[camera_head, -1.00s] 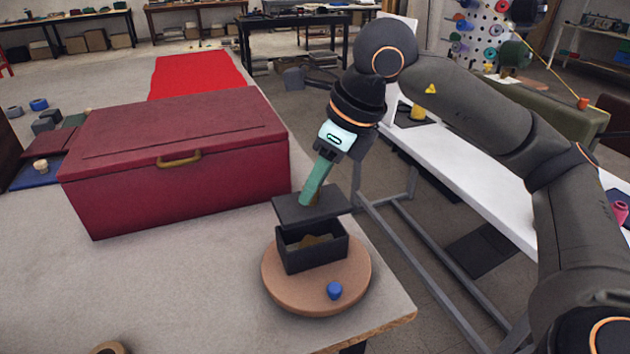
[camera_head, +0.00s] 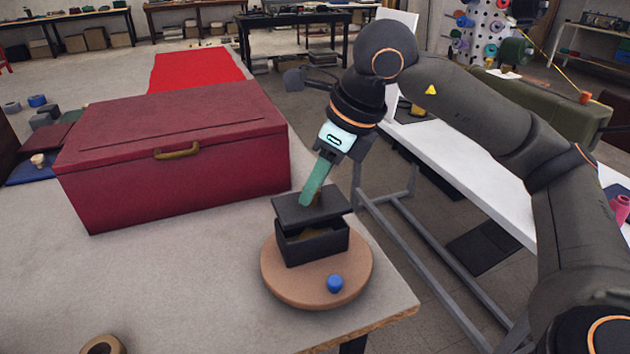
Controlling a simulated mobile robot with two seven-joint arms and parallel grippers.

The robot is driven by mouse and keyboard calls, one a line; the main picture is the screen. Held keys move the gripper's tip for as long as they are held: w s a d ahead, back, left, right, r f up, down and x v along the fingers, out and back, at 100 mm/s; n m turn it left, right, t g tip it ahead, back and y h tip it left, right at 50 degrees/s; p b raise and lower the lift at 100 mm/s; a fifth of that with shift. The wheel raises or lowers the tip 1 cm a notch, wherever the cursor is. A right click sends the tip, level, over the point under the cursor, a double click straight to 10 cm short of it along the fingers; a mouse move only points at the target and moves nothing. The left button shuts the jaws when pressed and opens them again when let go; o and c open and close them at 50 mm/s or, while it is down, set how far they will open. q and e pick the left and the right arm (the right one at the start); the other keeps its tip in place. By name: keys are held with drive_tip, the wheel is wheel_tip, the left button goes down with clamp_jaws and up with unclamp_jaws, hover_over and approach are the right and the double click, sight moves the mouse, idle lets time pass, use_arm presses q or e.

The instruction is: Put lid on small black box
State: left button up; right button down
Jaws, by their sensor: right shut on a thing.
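The small black box (camera_head: 318,247) stands open-topped on a round wooden board (camera_head: 292,288) near the table's right corner. Its black lid (camera_head: 332,207) is held just over the box. The lid sits tilted, with a gap at the front through which a brownish thing inside shows. My right gripper (camera_head: 313,195) comes down from above with its green fingers shut on the lid's top. The exact grip point is partly hidden by the fingers. My left gripper is not in view.
A large red chest (camera_head: 180,190) with a brass handle stands left of the box. A blue knob-like piece (camera_head: 335,283) lies on the board's front. A ring (camera_head: 102,345) lies at the front left. The table (camera_head: 190,290) between is clear.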

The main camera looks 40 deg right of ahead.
sight(315, 204)
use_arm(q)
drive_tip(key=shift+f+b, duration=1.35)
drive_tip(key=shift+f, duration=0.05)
use_arm(e)
drive_tip(key=shift+f, duration=1.6)
drive_tip(key=c, duration=0.6)
unclamp_jaws()
drive_tip(key=shift+o, duration=0.2)
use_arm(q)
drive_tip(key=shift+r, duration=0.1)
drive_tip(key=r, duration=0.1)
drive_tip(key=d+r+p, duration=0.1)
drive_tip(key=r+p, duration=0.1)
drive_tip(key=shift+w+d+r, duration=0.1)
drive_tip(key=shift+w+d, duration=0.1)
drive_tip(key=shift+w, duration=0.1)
use_arm(e)
drive_tip(key=v, duration=1.2)
drive_tip(key=shift+r, duration=0.3)
drive_tip(key=shift+s+d, duration=0.1)
drive_tip(key=shift+d, duration=0.05)
